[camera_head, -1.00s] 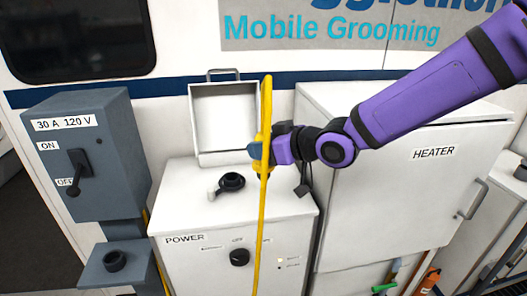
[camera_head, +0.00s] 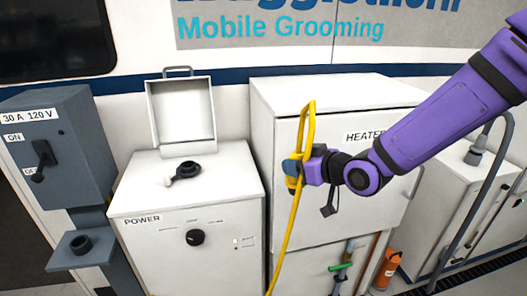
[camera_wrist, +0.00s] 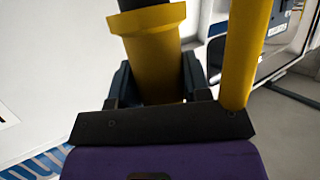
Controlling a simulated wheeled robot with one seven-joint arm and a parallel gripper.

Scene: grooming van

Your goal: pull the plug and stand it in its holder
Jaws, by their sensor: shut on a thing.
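My gripper (camera_head: 293,170) is shut on the yellow plug (camera_head: 304,150), which is held upright in the air in front of the heater cabinet. In the wrist view the yellow plug body (camera_wrist: 155,60) sits between the dark fingers, with its black end cut off at the top. The yellow cable (camera_head: 283,235) loops above the gripper and hangs below it. The black inlet (camera_head: 188,169) on top of the white power box (camera_head: 180,205) is empty, its lid raised behind. A grey bracket with a black ring (camera_head: 80,245), apparently the holder, is at lower left and empty.
The grey switch box (camera_head: 70,150) stands above the bracket, its lever angled down toward OFF. The white heater cabinet (camera_head: 340,220) is behind my gripper. An orange cylinder (camera_head: 387,268) and a grey rail (camera_head: 480,190) are at right.

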